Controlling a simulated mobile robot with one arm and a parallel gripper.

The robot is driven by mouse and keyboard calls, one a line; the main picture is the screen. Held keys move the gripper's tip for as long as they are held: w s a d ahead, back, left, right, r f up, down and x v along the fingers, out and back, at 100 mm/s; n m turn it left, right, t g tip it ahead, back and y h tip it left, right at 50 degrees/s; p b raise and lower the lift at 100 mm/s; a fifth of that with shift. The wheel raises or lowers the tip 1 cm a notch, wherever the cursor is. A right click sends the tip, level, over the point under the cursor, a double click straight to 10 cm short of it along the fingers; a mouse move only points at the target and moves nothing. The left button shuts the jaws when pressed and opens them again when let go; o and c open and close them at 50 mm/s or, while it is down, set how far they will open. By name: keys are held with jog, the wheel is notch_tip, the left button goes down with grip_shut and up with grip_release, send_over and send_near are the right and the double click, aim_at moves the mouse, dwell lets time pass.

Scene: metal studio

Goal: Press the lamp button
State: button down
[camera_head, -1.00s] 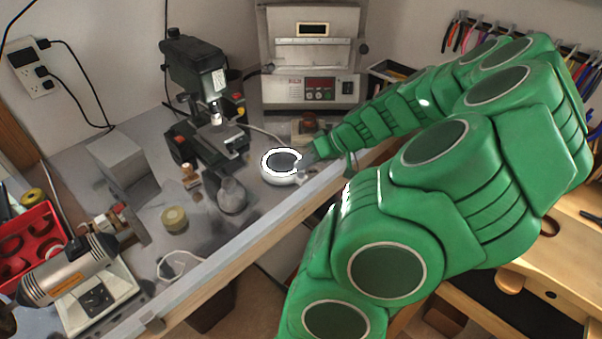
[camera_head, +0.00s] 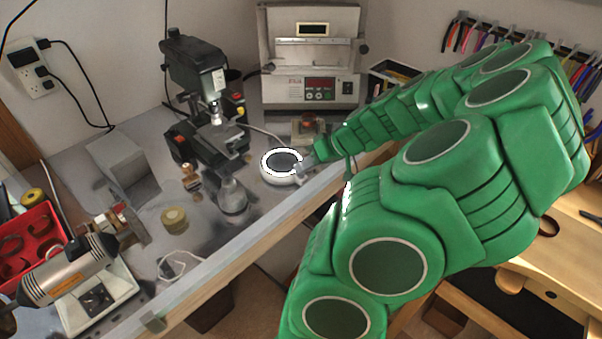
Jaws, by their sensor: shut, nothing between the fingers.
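The lamp (camera_head: 281,165) is a round white puck with a bright lit ring and a dark grey centre. It sits on the grey bench near its front edge, in the middle of the view. My gripper (camera_head: 300,170) is shut and empty at the right side of the lamp, at the end of my green arm. Its tip is small here, and I cannot tell whether it touches the lamp. I cannot make out a separate button on the lamp.
A drill press (camera_head: 200,90) stands behind left of the lamp and a small kiln (camera_head: 312,60) behind it. A glass flask (camera_head: 232,197) stands to the left. A red tray (camera_head: 30,245) and a grey motor tool (camera_head: 70,268) are at far left. The bench edge (camera_head: 240,235) runs diagonally in front.

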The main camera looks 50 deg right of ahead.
jog(key=shift+r, duration=0.55)
dwell(0.4)
notch_tip(320, 180, up, 6)
dwell(0.7)
